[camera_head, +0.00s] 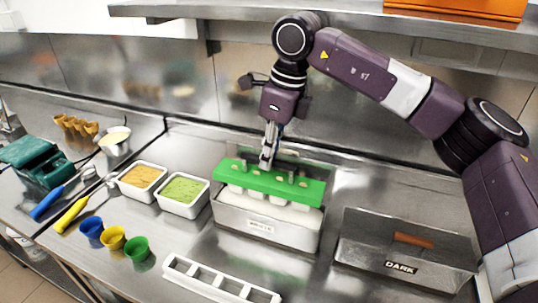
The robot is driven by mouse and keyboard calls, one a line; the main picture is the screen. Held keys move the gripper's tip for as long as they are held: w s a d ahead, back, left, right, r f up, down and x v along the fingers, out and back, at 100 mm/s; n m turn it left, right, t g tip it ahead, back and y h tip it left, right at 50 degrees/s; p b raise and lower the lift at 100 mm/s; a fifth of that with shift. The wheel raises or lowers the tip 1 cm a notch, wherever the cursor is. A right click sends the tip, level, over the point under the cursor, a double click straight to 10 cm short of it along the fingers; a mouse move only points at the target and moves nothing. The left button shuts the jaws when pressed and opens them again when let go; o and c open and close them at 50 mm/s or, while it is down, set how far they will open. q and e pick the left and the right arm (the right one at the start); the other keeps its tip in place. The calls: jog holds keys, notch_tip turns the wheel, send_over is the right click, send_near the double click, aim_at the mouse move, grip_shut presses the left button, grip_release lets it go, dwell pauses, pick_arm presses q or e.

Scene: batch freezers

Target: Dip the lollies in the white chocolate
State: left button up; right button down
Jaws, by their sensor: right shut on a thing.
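A green holder (283,186) with white lollies (246,193) hanging under it is above a steel container (234,219) of white chocolate (296,215). The lollies' lower ends reach down to the container's opening; how deep they go I cannot tell. The label on the container's front is too small to read. My right gripper (267,160) points down and is shut on the green holder near its middle back. Its fingertips are small and partly hidden. My left gripper is out of view.
A white slotted rack (220,281) lies in front. Tubs of orange (143,176) and green (183,189) topping, small coloured cups (113,238) and a yellow-handled tool (72,214) are at the left. A shelf (240,10) is overhead.

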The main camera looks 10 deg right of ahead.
jog(key=shift+r, duration=0.1)
jog(key=shift+r+p, duration=1.75)
jog(key=shift+r, duration=0.75)
jog(key=shift+f, duration=0.1)
